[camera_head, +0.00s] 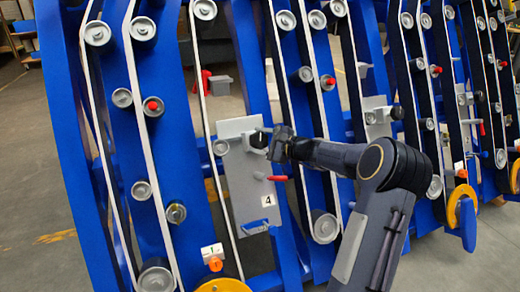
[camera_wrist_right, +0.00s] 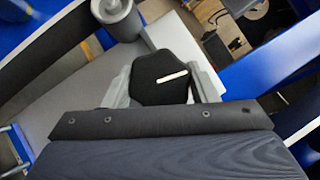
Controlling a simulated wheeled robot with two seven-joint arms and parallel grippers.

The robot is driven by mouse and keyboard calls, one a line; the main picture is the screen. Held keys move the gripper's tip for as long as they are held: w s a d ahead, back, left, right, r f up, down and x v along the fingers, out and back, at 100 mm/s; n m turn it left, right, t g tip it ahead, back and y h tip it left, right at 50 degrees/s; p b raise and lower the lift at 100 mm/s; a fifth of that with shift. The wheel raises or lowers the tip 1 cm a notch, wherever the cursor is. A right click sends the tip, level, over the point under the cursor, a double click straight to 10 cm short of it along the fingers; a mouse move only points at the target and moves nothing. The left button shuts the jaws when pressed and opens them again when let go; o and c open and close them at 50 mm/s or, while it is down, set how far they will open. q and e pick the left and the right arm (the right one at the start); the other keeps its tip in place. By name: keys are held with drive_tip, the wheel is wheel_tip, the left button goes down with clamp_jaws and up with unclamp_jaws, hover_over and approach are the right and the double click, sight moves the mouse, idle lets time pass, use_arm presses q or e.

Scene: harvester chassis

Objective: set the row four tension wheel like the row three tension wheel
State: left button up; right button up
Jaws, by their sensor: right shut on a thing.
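The row four tension wheel is a black knob (camera_head: 257,140) on a light grey panel (camera_head: 241,165) with a "4" label. In the right wrist view the wheel (camera_wrist_right: 150,88) shows a white pointer line, nearly level, its right end slightly higher. My right gripper (camera_head: 272,142) is shut on the wheel, with a light grey finger on each side. Another black wheel (camera_head: 397,112) sits on the panel to the right, probably row three; my arm hides the area below it. Its pointer is too small to read. My left gripper is not in view.
The panel below the wheel carries a red lever (camera_head: 277,178) and a blue handle (camera_head: 254,227). Blue frame beams, white belts and grey rollers (camera_head: 142,28) surround it. An orange knob (camera_head: 215,264) is lower left. Open floor (camera_head: 35,190) lies at the left.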

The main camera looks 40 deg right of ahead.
drive_tip(key=shift+f+m+t+b, duration=0.1)
drive_tip(key=shift+m+t+b, duration=0.2)
drive_tip(key=shift+m+b, duration=0.2)
drive_tip(key=o, duration=1)
drive_tip(key=p+v, duration=0.1)
drive_tip(key=v, duration=0.7)
drive_tip(key=shift+a+p, duration=0.1)
drive_tip(key=shift+p, duration=0.2)
